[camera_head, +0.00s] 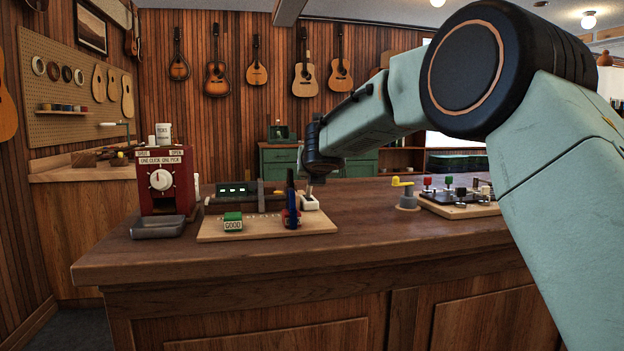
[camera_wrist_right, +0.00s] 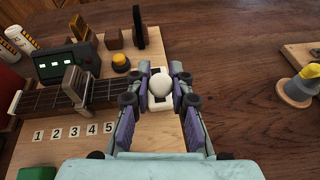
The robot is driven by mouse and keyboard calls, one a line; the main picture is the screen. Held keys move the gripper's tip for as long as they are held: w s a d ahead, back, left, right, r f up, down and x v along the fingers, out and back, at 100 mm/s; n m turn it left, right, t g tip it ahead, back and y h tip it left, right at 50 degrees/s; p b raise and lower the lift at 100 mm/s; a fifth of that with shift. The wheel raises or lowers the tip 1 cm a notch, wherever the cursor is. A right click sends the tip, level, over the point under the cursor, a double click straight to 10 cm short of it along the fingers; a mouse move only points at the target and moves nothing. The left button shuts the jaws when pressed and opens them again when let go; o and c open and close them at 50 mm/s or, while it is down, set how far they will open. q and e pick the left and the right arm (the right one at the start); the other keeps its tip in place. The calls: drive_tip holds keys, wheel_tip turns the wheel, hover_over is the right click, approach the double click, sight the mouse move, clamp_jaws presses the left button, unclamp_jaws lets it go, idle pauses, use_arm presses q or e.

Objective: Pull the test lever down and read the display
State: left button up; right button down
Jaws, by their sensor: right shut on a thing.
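The test lever has a white ball knob (camera_wrist_right: 161,85) on a small white base, which also shows in the head view (camera_head: 310,204). My right gripper (camera_wrist_right: 159,92) is shut around the knob, one finger on each side. In the head view my right gripper (camera_head: 310,188) reaches down over the back right part of the wooden board (camera_head: 265,231). My left gripper is not in view.
A ukulele neck with a clamp (camera_wrist_right: 75,85) lies on the board. A red dial machine (camera_head: 166,181) stands left; a yellow-handled piece (camera_head: 405,190) stands right. The counter between is clear.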

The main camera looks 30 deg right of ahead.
drive_tip(key=shift+s+f+b, duration=0.3)
drive_tip(key=shift+s+f, duration=0.05)
drive_tip(key=shift+f, duration=0.25)
drive_tip(key=shift+a, duration=0.1)
drive_tip(key=c, duration=1.6)
unclamp_jaws()
drive_tip(key=shift+c, duration=0.2)
drive_tip(key=o, duration=0.3)
drive_tip(key=shift+s+r, duration=0.1)
drive_tip(key=shift+r, duration=0.15)
drive_tip(key=shift+o, duration=0.8)
drive_tip(key=shift+s+a+r, duration=0.1)
drive_tip(key=shift+s+r, duration=0.2)
drive_tip(key=v, duration=1.1)
drive_tip(key=shift+f, duration=0.2)
